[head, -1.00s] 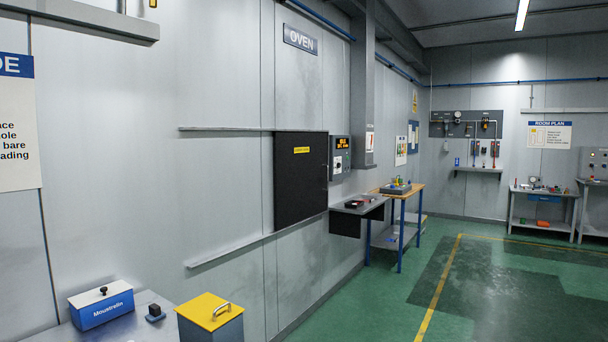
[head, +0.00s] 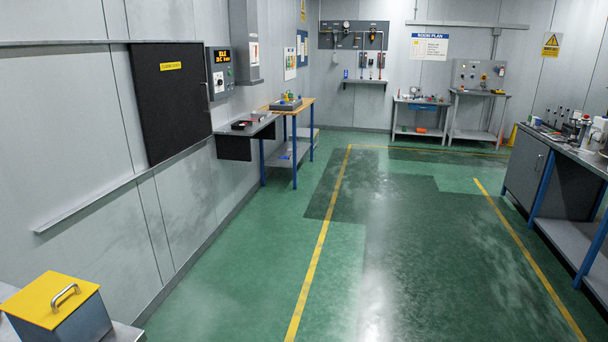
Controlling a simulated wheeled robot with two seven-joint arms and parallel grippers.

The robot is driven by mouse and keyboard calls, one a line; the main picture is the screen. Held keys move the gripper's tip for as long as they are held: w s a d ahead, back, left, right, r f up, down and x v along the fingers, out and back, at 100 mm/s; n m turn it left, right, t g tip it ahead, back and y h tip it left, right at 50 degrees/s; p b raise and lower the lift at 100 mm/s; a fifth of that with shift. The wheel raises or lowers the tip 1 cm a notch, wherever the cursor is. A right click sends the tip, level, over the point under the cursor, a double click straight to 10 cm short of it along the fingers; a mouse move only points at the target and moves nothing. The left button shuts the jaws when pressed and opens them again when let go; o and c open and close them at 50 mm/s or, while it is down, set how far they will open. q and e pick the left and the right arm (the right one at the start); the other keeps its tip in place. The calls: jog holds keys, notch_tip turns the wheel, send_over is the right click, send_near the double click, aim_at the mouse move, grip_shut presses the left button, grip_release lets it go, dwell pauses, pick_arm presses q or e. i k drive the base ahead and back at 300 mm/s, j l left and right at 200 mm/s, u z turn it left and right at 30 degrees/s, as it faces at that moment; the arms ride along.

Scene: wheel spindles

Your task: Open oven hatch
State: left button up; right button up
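The oven hatch (head: 170,100) is a black square panel on the left wall with a small yellow label near its top. It sits between an upper rail (head: 60,42) and a lower rail (head: 95,204) and covers the opening behind it. A small handle shows near its right edge. The oven control box (head: 220,74) with a lit display is on the wall just right of the hatch. Neither of my grippers is in view.
A grey shelf (head: 245,128) juts out below and right of the hatch, beside a wooden-topped table (head: 290,105) with blue legs. A yellow-lidded box (head: 52,300) stands at bottom left. A workbench (head: 575,145) lines the right. The green floor (head: 390,240) between is clear.

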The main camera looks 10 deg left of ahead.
aim_at(171, 86)
jog(key=i+u, duration=0.1)
jog(key=i, duration=0.55)
jog(key=i+l+u, duration=0.1)
jog(key=i, duration=0.55)
jog(key=i+l, duration=0.1)
jog(key=i, duration=0.55)
jog(key=u, duration=0.05)
